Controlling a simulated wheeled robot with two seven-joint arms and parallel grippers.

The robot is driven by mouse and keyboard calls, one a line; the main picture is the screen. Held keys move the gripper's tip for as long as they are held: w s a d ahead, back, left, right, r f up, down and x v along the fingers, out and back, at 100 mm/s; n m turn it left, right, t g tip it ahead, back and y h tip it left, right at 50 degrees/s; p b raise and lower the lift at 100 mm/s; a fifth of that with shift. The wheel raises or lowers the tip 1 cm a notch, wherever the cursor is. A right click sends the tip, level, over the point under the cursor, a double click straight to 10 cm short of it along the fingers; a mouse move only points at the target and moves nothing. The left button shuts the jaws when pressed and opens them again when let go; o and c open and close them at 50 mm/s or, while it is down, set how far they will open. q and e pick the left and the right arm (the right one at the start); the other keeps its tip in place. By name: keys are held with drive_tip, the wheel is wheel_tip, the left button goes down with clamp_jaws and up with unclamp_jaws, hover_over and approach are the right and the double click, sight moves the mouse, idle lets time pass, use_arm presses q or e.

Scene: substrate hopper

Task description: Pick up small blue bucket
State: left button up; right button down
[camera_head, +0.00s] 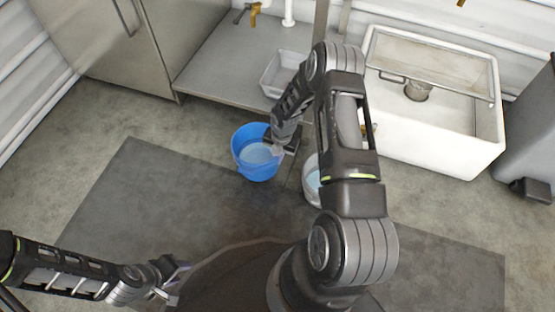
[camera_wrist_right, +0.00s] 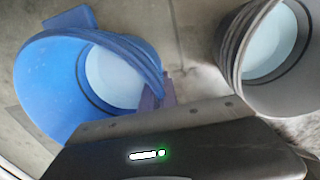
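The small blue bucket (camera_head: 250,173) stands upright on the floor in the head view, with a pale, water-like surface inside. It also fills the left of the right wrist view (camera_wrist_right: 45,90). My right gripper (camera_head: 278,150) is at the bucket's right rim. In the right wrist view its purplish fingertips (camera_wrist_right: 159,96) are close together at that rim. I cannot tell whether they grip it, and my gripper body hides part of the bucket's near side. My left gripper (camera_head: 172,280) is at the lower left, its fingers apart and empty, away from the bucket.
A white-grey bucket (camera_head: 311,181) stands just right of the blue one, partly hidden by my right arm. A dark mat (camera_head: 150,190) lies on the floor. Behind are a metal shelf (camera_head: 225,65) with a grey tub (camera_head: 270,75) and a white sink (camera_head: 440,140). The left floor is clear.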

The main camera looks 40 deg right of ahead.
wheel_tip(320, 180, up, 6)
drive_tip(key=shift+f+p, duration=0.25)
drive_tip(key=shift+p, duration=0.6)
drive_tip(key=shift+w, duration=0.1)
drive_tip(key=w+a+r+m+h, duration=0.1)
drive_tip(key=w+a+r+m, duration=0.2)
drive_tip(key=w+r+m, duration=0.4)
drive_tip(key=w+a+r+m, duration=0.3)
drive_tip(key=r+m, duration=0.2)
drive_tip(key=r, duration=0.4)
drive_tip(key=w+a+r+m, duration=0.1)
drive_tip(key=a+r+m, duration=0.4)
drive_tip(key=r, duration=0.4)
drive_tip(key=a+r+m, duration=0.6)
drive_tip(key=r+m, duration=0.1)
drive_tip(key=r, duration=0.3)
drive_tip(key=shift+w+a+m+g+h, duration=0.15)
drive_tip(key=shift+w+m+g+h, duration=0.15)
drive_tip(key=shift+w+m+g, duration=0.1)
